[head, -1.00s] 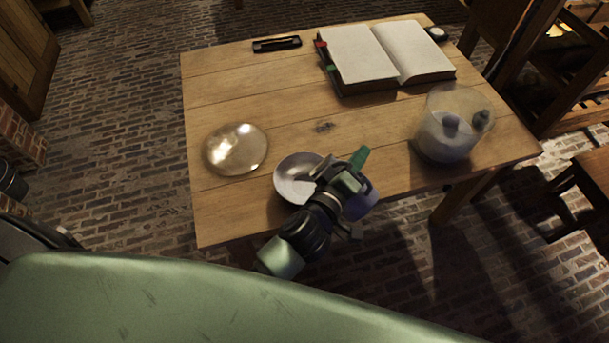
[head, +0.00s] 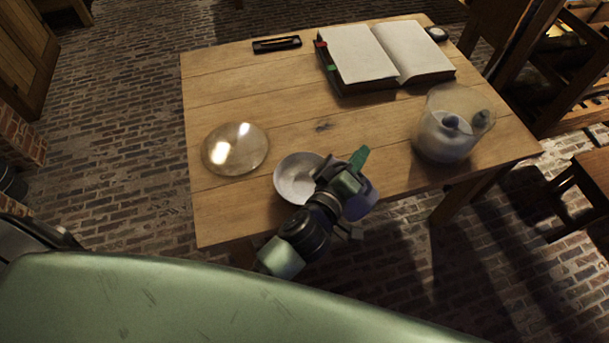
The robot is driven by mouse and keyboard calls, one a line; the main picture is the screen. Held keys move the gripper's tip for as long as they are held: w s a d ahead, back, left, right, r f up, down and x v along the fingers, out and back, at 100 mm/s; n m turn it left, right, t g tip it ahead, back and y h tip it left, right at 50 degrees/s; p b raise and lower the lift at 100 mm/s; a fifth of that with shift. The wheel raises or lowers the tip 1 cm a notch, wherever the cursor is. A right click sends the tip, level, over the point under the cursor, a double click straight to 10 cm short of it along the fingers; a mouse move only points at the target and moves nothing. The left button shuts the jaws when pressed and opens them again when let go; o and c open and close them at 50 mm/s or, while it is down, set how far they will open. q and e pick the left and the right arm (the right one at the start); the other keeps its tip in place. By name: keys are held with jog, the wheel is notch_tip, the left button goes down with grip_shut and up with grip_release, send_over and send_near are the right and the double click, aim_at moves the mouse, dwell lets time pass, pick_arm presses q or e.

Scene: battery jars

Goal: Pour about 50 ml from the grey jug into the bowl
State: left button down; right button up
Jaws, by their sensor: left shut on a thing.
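The bowl (head: 293,181) is pale grey and stands upright near the table's front edge, left of my left gripper. My left gripper (head: 350,176) is shut on the grey jug (head: 361,200), a bluish-grey vessel mostly hidden behind the gripper. The jug is just right of the bowl, and its tilt and contents cannot be made out. My gripper and wrist cover the bowl's right edge. No stream of liquid is visible. My right gripper is not in view.
A clear glass jar (head: 432,105) with pale contents stands at the right. A round glass dome or dish (head: 236,149) lies at the left. An open book (head: 362,55) and a dark tray (head: 277,44) lie at the back. The wooden table's (head: 225,95) middle is mostly clear.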

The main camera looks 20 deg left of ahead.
pick_arm(q)
jog(key=shift+s+d+f+m, duration=0.15)
jog(key=shift+d+f+m, duration=0.25)
jog(key=shift+d+m, duration=0.1)
jog(key=shift+s+d+f+m, duration=0.1)
jog(key=shift+d+f+m, duration=0.05)
jog(key=shift+d+m, duration=0.15)
jog(key=r+p, duration=0.1)
jog(key=r+m+p, duration=0.1)
jog(key=shift+s+d+r+y+p, duration=0.1)
jog(key=shift+d+y+p, duration=0.2)
jog(key=shift+d, duration=0.1)
jog(key=shift+s+d+f+m+t, duration=0.1)
jog(key=shift+d+f+m+t, duration=0.2)
jog(key=shift+f+m, duration=0.15)
jog(key=shift+s+d+m, duration=0.15)
jog(key=shift+d+m, duration=0.1)
jog(key=shift+m, duration=0.2)
jog(key=s+d+f+m+t+p, duration=0.1)
jog(key=s+d+f+m, duration=0.1)
jog(key=d+m, duration=0.4)
jog(key=shift+d+f+m+t+y, duration=0.2)
jog(key=shift+f+m+t+y, duration=0.1)
jog(key=shift+f+m, duration=0.35)
